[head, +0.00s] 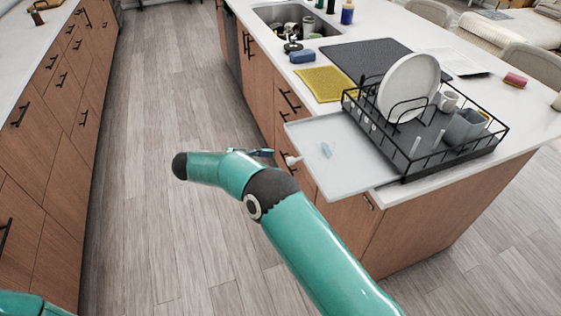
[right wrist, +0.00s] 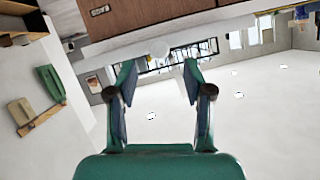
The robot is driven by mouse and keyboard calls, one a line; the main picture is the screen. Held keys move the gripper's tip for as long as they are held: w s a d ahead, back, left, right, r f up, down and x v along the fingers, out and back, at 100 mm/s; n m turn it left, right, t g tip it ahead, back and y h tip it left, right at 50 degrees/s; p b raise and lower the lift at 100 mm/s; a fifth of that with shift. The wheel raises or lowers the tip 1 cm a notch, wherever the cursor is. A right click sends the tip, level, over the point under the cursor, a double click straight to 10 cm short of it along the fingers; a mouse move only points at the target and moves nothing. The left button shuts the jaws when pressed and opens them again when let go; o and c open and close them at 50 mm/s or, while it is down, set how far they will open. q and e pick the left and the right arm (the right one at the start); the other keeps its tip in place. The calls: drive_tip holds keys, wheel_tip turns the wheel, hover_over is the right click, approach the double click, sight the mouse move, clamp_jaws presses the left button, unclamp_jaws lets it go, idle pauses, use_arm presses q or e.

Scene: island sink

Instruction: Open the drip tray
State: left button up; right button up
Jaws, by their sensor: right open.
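The drip tray (head: 345,170) is a flat light grey tray under the black wire dish rack (head: 437,142). It sticks out past the counter's near-left edge. A small white knob-like part (head: 291,160) shows at its left edge. My right gripper (head: 268,153) is beside that edge, mostly hidden behind my teal arm. In the right wrist view my right gripper (right wrist: 160,70) is open and empty. My left gripper is out of view.
The rack holds a white plate (head: 409,86), a mug (head: 448,101) and a grey container (head: 465,127). A yellow mat (head: 325,84), dark mat (head: 378,60) and sink (head: 298,18) lie beyond. The wooden floor (head: 165,110) between the cabinet rows is clear.

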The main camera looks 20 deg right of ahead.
drive_tip(key=v, duration=0.6)
drive_tip(key=shift+a, duration=0.4)
drive_tip(key=shift+w+d+r, duration=0.1)
